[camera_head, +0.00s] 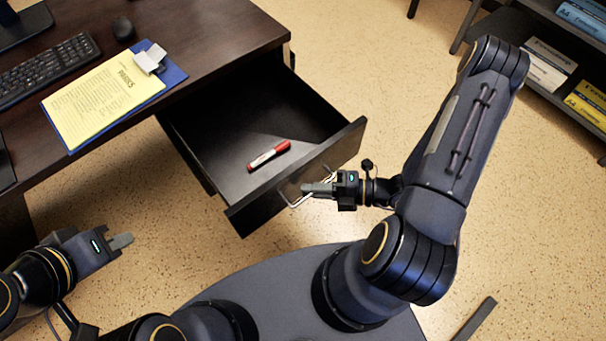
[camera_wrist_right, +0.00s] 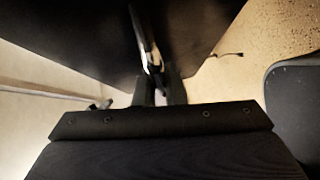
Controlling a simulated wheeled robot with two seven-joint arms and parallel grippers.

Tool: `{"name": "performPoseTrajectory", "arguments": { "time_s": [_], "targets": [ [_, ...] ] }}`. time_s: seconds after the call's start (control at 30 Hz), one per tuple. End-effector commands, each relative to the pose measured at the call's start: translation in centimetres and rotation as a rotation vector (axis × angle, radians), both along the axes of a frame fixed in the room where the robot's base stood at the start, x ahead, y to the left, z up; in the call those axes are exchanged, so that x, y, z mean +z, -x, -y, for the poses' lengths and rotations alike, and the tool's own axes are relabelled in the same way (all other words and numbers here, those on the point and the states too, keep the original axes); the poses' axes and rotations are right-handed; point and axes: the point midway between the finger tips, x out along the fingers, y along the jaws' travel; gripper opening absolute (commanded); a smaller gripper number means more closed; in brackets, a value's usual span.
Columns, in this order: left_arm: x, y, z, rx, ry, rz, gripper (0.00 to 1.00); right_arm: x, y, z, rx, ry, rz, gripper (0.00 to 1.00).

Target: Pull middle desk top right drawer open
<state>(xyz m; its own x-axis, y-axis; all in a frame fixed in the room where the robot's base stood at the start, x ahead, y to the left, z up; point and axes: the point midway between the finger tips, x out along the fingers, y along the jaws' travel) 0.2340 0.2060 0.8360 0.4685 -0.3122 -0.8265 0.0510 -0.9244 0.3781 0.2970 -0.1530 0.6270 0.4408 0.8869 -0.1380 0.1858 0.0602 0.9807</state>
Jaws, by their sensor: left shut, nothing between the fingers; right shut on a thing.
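The top right drawer (camera_head: 338,154) of the dark wooden desk (camera_head: 215,28) stands pulled well out, and its inside is in view. A red and white marker (camera_head: 268,155) lies on the drawer floor. My right gripper (camera_head: 306,188) is shut on the drawer's metal handle (camera_head: 295,203) at the drawer front. In the right wrist view the fingers (camera_wrist_right: 160,88) meet close to the dark drawer front (camera_wrist_right: 75,45); the grip itself is partly hidden there. My left gripper (camera_head: 130,240) is shut and empty, low at the left, apart from the desk.
A blue clipboard with yellow paper (camera_head: 105,100), a keyboard (camera_head: 45,72) and a mouse (camera_head: 123,29) rest on the desktop. A dark shelf (camera_head: 545,95) with boxes stands at the upper right. Speckled floor is free between desk and shelf.

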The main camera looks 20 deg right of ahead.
Motion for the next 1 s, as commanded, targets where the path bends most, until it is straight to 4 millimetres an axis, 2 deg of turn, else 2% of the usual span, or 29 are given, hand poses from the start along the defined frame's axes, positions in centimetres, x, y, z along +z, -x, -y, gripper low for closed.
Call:
{"name": "performPoseTrajectory", "arguments": {
  "time_s": [0.2, 0.63, 0.67, 0.7, 1.0],
  "targets": [
    [0.23, 0.00, 0.00, 0.000, 0.000, 0.000, 0.00, 0.06, 1.01, 0.34, 0.000, -0.001, 0.002, 0.00],
    [0.23, 0.00, 0.00, 0.000, 0.000, 0.000, 0.00, 0.02, 1.16, 0.44, -0.001, 0.000, 0.001, 0.00],
    [0.23, 0.00, 0.00, 0.000, 0.000, 0.000, 0.00, 0.02, 1.15, 0.43, -0.001, 0.000, 0.001, 0.14],
    [0.23, 0.00, 0.00, 0.000, 0.000, 0.000, 0.00, 0.02, 1.15, 0.43, -0.001, 0.000, 0.001, 0.19],
    [0.27, 0.00, 0.00, 0.000, 0.000, 0.000, 0.00, 0.03, 1.21, 0.59, -0.001, 0.001, 0.001, 0.19]
  ]
}}
